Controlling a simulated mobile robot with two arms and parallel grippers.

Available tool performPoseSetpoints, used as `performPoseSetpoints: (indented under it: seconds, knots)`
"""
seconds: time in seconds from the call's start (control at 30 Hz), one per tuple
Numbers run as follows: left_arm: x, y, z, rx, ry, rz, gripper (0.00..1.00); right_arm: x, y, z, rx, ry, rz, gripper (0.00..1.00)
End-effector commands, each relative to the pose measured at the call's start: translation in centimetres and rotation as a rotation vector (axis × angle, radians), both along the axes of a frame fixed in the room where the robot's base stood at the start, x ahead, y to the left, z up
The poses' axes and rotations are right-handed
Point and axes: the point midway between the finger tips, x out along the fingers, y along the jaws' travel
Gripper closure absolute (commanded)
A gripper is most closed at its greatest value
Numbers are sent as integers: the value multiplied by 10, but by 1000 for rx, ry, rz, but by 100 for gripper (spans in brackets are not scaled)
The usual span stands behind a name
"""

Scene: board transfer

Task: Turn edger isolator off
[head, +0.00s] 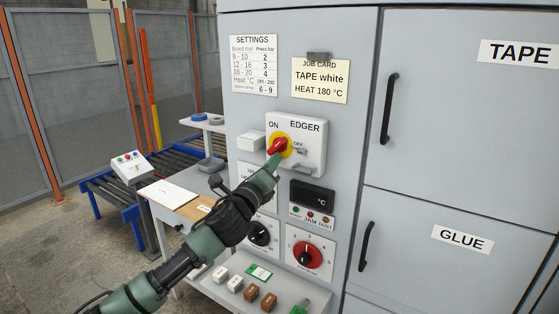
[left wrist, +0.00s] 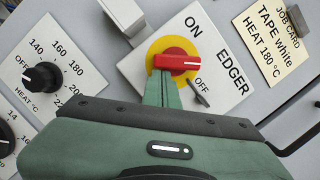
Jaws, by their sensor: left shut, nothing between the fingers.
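The edger isolator (head: 309,151) is a pale box on the grey cabinet, marked ON, OFF and EDGER. It also shows in the left wrist view (left wrist: 217,68). Its red handle (head: 277,147) sits on a yellow disc. In the left wrist view the red handle (left wrist: 177,62) lies across the disc, tilted in the picture. My left gripper (head: 275,163) is shut and empty, its fingertips at the lower edge of the handle. I cannot tell whether they touch it. In the left wrist view the fingers (left wrist: 164,80) hide the lower part of the disc. My right gripper is not in view.
Below the isolator are a display (head: 312,195), a red dial (head: 307,253) and a shelf with several small blocks. A job card (head: 320,82) hangs above. Cabinet door handles (head: 389,108) stick out at the right. A roller conveyor (head: 112,192) stands at the left.

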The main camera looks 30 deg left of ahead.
Motion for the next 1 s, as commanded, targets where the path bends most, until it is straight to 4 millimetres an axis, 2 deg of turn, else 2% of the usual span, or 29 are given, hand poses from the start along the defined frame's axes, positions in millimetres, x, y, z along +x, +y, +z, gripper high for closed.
performPoseSetpoints:
  seconds: [0.6, 1.0]
  knots:
    - [1, 20, 2, 559, -45, 1, 100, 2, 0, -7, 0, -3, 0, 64]
    - [2, 25, 4, 752, -60, 0, 100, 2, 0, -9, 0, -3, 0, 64]
